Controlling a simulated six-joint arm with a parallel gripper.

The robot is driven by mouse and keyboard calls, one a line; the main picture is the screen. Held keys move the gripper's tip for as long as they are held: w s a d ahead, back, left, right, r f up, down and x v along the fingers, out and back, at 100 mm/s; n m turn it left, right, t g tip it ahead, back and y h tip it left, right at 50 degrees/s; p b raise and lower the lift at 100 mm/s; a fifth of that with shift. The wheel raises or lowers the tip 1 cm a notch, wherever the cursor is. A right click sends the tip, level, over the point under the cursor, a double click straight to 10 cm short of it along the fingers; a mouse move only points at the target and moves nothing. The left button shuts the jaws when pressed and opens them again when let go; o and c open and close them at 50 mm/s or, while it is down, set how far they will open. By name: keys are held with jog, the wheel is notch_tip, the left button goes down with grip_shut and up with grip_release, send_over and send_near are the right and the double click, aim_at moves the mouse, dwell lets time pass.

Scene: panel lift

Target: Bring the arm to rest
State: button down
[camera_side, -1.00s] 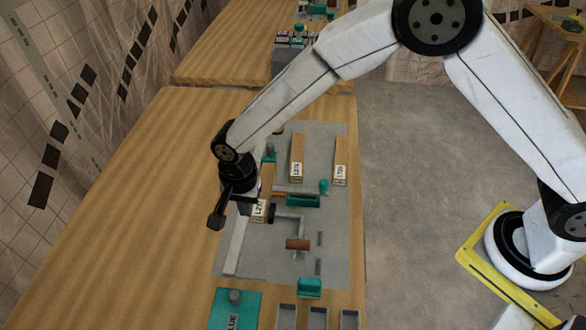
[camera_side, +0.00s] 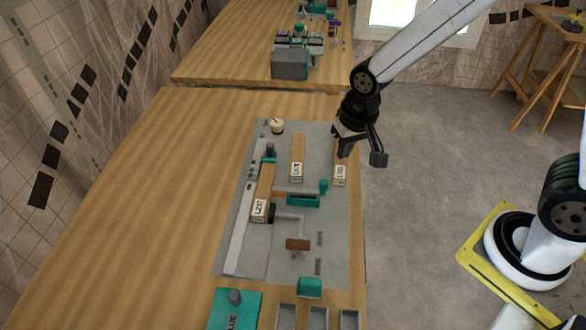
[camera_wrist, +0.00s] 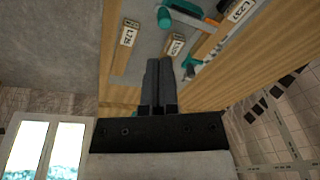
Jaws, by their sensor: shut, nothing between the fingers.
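My gripper (camera_side: 361,148) hangs beyond the right edge of the grey panel, over or near the table's right edge, with its fingers pointing down. In the wrist view my gripper (camera_wrist: 161,70) has its two dark fingers together and nothing between them. The panel (camera_side: 290,245) lies on the wooden table (camera_side: 130,200). Three labelled wooden blocks lie on it: a left block (camera_side: 263,190), a middle block (camera_side: 297,158) and a right block (camera_side: 340,168), whose top end is hidden by my gripper. The blocks also show in the wrist view, one at the left (camera_wrist: 128,35).
Teal clamps (camera_side: 303,200) and a brown-handled lever (camera_side: 298,244) sit on the panel. A teal glue pad (camera_side: 235,308) and small grey trays (camera_side: 318,318) are at the front. A second table (camera_side: 235,60) stands behind.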

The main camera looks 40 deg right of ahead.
jog(key=s+d+r+n, duration=0.1)
jog(key=s+d+n, duration=0.2)
jog(key=s+d, duration=0.3)
jog(key=shift+s+d+t, duration=0.15)
jog(key=shift+s+t, duration=0.25)
jog(key=shift+s, duration=0.2)
